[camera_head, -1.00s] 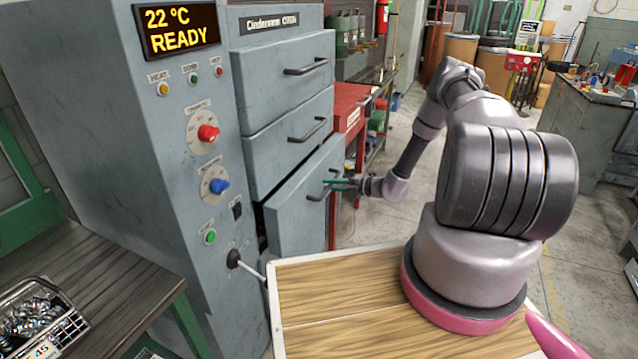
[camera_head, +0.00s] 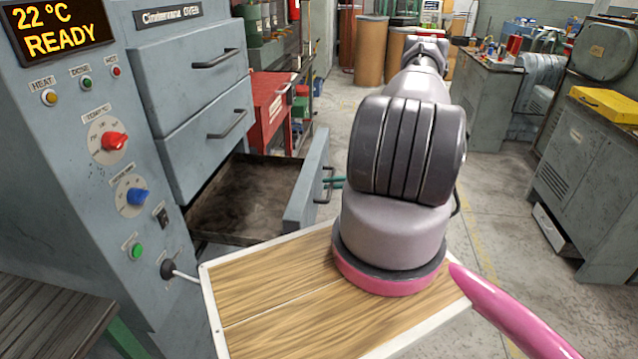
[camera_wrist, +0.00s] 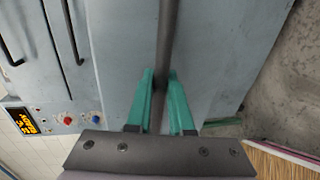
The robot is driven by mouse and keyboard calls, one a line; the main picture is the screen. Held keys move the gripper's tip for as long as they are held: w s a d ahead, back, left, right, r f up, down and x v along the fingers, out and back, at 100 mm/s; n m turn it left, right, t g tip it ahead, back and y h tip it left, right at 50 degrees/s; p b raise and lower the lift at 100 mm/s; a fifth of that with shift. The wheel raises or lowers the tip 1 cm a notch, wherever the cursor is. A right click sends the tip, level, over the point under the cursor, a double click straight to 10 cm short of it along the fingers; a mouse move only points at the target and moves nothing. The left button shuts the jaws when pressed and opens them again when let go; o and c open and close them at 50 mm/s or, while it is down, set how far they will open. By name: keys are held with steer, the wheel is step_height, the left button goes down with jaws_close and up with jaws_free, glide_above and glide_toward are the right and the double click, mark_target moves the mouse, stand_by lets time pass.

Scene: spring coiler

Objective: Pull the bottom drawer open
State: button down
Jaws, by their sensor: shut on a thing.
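The bottom drawer (camera_head: 312,180) of the grey oven cabinet stands well open in the head view, and its dark, empty-looking inside shows. Its front panel also shows in the wrist view (camera_wrist: 220,60). The drawer's dark bar handle (camera_wrist: 167,35) runs between the green fingers of my gripper (camera_wrist: 160,95) in the wrist view. My gripper is shut on this handle. In the head view only a bit of the green fingers (camera_head: 334,182) shows beside the handle; my arm hides the rest.
The two upper drawers (camera_head: 190,60) are shut. The control panel (camera_head: 125,165) with knobs and a lever is at the left. My wooden-topped base is close below the drawer. A red cabinet (camera_head: 270,105) stands behind, and open floor lies to the right.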

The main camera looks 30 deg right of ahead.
steer(key=shift+s+d, duration=0.15)
steer(key=shift+d, duration=0.1)
steer(key=c, duration=0.8)
jaws_free()
steer(key=v, duration=1)
steer(key=shift+s+d, duration=0.2)
steer(key=shift+d, duration=0.1)
